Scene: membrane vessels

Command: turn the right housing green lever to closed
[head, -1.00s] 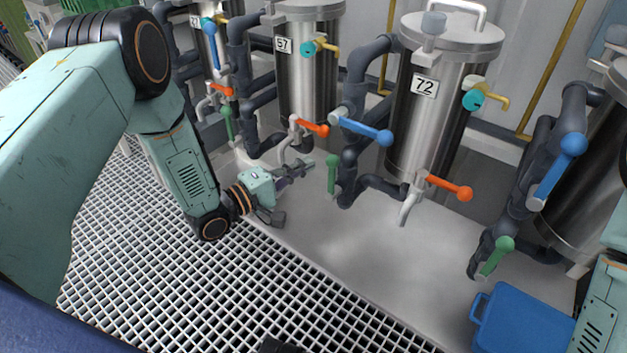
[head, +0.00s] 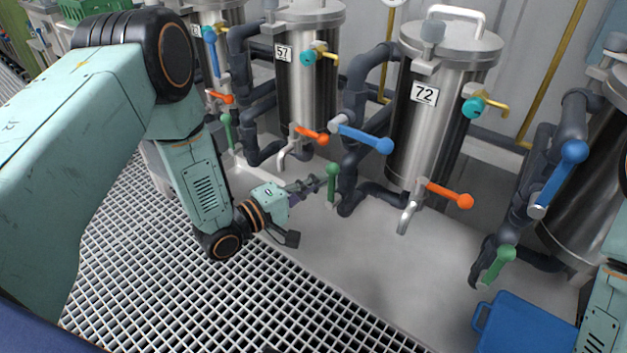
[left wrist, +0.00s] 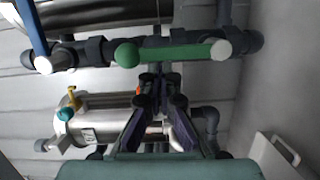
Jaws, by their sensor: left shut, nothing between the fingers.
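A green lever (head: 332,184) stands near upright on the dark pipework left of the housing tagged 72 (head: 425,120), its ball end up. It shows in the left wrist view (left wrist: 175,53) as a bar across the picture, ball end at left. My left gripper (head: 320,182) is shut and empty, with its tips close beside this lever; I cannot tell whether they touch. The shut fingers also show in the left wrist view (left wrist: 160,80), just below the lever. Another green lever (head: 498,264) sits low on the pipework at the right. My right gripper is out of view.
Blue levers (head: 365,138) and orange levers (head: 450,193) stick out around the housings. The housing tagged 57 (head: 305,90) stands behind my left gripper. A blue crate (head: 525,325) sits at lower right. The grey floor (head: 380,255) before housing 72 is clear.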

